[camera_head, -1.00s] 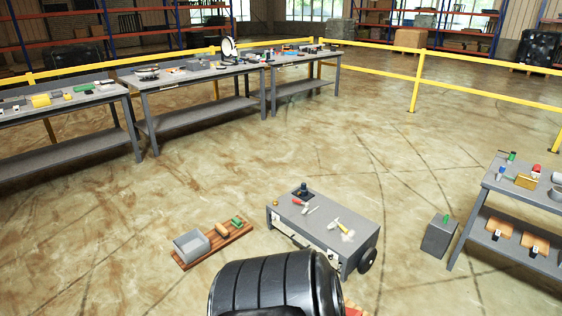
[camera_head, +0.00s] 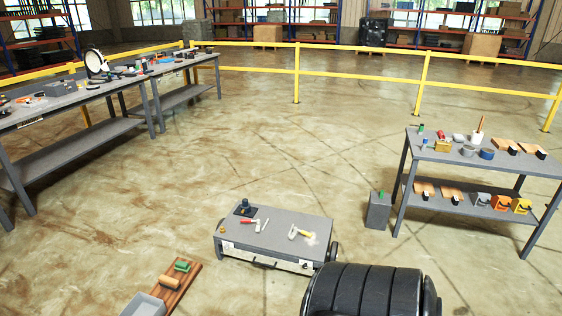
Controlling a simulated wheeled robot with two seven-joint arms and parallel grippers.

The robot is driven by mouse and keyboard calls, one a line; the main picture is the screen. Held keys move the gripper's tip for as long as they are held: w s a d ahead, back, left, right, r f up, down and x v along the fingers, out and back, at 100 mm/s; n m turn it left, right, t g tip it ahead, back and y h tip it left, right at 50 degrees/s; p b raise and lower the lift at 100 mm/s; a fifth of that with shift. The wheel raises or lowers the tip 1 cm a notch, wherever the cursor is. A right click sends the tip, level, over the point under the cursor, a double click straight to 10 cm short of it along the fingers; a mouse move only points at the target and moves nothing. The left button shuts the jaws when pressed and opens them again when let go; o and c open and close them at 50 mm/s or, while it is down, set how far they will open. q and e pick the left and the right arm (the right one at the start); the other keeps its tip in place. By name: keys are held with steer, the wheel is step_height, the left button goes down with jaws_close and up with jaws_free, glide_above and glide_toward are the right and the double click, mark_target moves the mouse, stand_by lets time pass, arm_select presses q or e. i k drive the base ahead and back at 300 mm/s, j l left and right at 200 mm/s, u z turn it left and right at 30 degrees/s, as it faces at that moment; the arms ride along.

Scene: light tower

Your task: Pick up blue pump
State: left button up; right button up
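No object is clearly recognisable as the blue pump. A small dark object with a bluish base (camera_head: 244,208) stands at the back left of the low grey cart (camera_head: 285,232). A small blue-and-white item (camera_head: 424,144) and a dark blue round item (camera_head: 487,154) are on the right workbench (camera_head: 455,160); both are too small to identify. Grey (camera_head: 481,201), orange (camera_head: 502,203) and yellow (camera_head: 521,206) items stand on its lower shelf. Neither of my grippers shows. A black ribbed part of my own body covers the bottom right.
A grey box (camera_head: 378,211) stands on the floor left of the right workbench. A wooden board (camera_head: 172,285) with a grey bin (camera_head: 143,305) lies at the lower left. Long benches (camera_head: 75,100) line the left. A yellow railing (camera_head: 355,77) crosses behind; the middle floor is clear.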

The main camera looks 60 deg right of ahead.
mark_target(244, 210)
steer(key=i+l+z, duration=0.25)
steer(key=i+z, duration=0.2)
steer(key=i+l+z, duration=0.1)
steer(key=i+z, duration=0.8)
steer(key=i+j+z, duration=0.2)
steer(key=z, duration=0.25)
steer(key=i, duration=0.1)
